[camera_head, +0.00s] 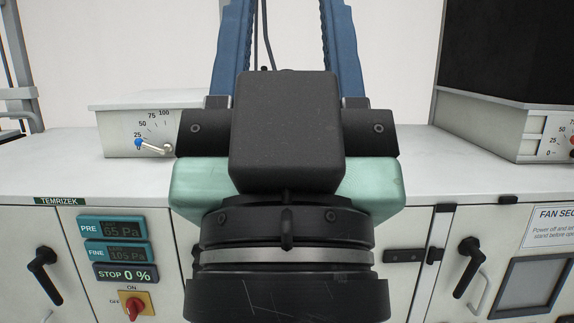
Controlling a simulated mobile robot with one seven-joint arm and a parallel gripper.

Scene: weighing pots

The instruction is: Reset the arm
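My gripper (288,30) fills the middle of the head view and points up and away from the camera. Its two blue fingers stand wide apart, and the pale wall shows between them along with a thin dark cable. The fingertips run out of the top of the picture. I see nothing held between the visible parts of the fingers. My black and teal wrist hides the middle of the bench behind it.
A white bench (60,155) runs across behind my arm. A white box with a dial and lever (125,130) stands on it at left; a dark-panelled unit (505,70) stands at right. Cabinet fronts below carry black handles, a pressure display (112,227) and a red-yellow switch (137,305).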

